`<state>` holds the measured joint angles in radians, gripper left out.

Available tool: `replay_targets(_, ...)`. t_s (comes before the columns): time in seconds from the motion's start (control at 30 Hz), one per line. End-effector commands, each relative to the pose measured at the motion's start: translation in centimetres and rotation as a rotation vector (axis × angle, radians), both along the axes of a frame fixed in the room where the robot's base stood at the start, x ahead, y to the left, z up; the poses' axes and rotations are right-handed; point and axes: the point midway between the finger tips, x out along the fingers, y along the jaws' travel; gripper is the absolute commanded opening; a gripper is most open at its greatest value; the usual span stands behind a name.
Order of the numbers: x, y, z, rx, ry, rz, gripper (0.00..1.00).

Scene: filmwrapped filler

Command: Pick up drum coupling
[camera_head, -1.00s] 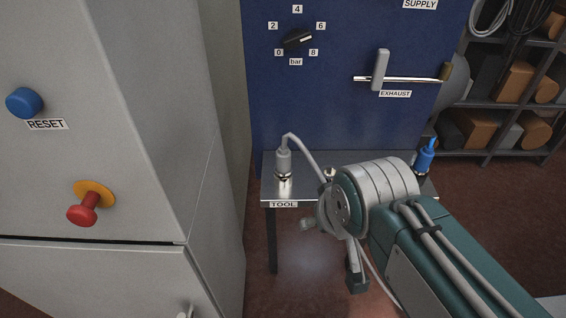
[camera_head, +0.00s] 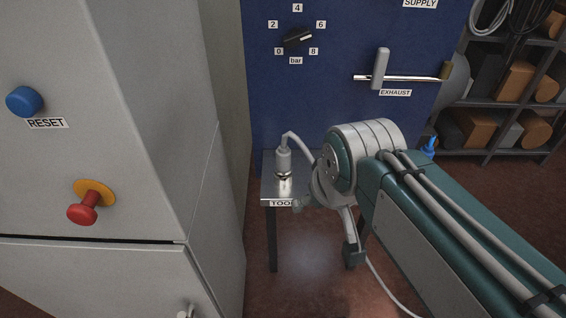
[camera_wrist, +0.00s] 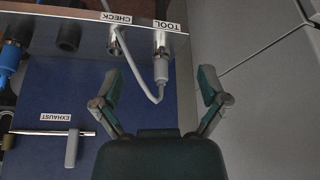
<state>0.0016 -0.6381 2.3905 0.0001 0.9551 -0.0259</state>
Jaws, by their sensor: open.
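A grey coupling (camera_head: 284,162) with a grey hose stands upright at the left end of a metal shelf, above the TOOL label. It also shows in the upside-down wrist view (camera_wrist: 161,68), between my fingers in the picture. A blue coupling (camera_head: 429,147) stands at the shelf's right, mostly behind my arm; it also shows at the left edge of the wrist view (camera_wrist: 12,56). No label reads "drum", so I cannot tell which one is meant. My gripper (camera_wrist: 158,84) is open and empty, its fingers spread either side of the grey coupling. My arm hides most of it in the head view.
The metal shelf (camera_head: 270,189) is fixed before a blue panel (camera_head: 330,110) with a bar dial (camera_head: 299,40) and an EXHAUST lever (camera_head: 381,68). A grey cabinet (camera_head: 130,270) stands close on the left. A dark fitting (camera_wrist: 69,36) is near CHECK.

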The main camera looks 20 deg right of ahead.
Motion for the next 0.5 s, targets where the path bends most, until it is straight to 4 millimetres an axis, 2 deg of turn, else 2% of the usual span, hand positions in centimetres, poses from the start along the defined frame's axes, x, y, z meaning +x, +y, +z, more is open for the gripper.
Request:
replay_targets(0.2,4.2,-0.1,1.8,-0.014,0.089,0.033,0.93)
replay_targets(0.5,10.0,-0.2,3.0,-0.029,0.208,0.082,0.93)
